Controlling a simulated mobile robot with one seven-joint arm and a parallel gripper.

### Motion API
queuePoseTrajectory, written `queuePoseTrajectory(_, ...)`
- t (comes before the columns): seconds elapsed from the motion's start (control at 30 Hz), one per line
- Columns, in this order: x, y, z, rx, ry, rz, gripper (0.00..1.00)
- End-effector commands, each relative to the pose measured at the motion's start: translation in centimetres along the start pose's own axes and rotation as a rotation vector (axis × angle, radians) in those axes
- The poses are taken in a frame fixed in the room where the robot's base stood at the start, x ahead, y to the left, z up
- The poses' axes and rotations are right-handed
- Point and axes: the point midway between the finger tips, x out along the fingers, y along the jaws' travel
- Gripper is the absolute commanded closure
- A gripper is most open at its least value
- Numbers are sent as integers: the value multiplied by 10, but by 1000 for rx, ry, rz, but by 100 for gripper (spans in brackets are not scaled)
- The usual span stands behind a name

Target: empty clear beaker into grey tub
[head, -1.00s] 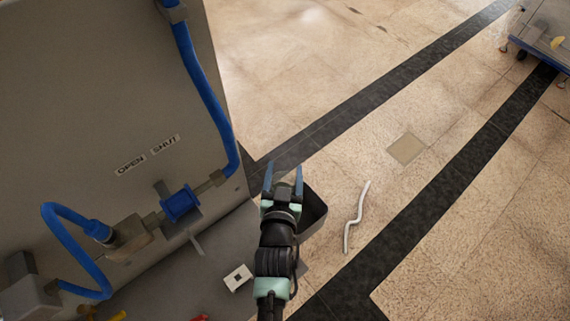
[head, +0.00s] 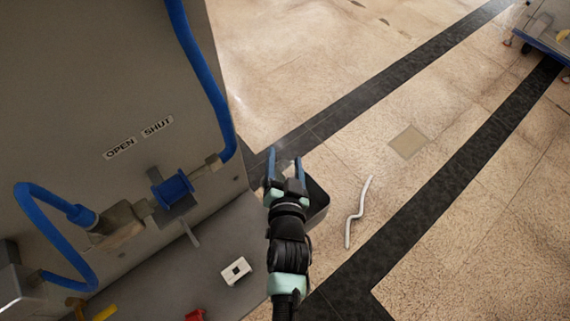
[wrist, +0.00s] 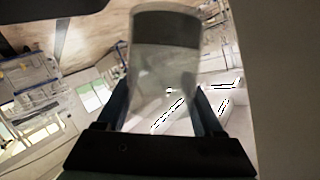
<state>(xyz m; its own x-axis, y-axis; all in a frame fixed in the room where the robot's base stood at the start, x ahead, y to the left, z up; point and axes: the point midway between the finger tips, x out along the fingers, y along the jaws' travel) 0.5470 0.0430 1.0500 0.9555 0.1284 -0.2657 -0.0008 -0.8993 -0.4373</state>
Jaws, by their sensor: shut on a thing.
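My gripper (head: 284,163) is shut on the clear beaker (wrist: 165,62), which shows between the two blue fingers in the wrist view. The beaker is see-through with a darker band near its top in that view. Its contents and exact tilt cannot be told. In the head view it is barely visible between the fingers. The grey tub (head: 318,203) is a dark, open box just right of and partly behind my gripper. My arm hides its left part, and its inside is mostly hidden.
A large grey cabinet (head: 100,90) with blue pipes and OPEN/SHUT labels stands close on the left. A white square plate (head: 236,271) and a red object (head: 195,315) lie on the grey surface below. A pale wavy strip (head: 358,212) lies on the open floor. A blue cart (head: 545,42) is far right.

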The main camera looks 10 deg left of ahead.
Motion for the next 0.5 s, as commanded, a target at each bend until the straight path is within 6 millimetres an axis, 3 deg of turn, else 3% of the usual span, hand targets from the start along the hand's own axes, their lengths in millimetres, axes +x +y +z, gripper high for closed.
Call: queuePoseTrajectory(0.5, 2, 3, 7, 178, -1, -56, 94)
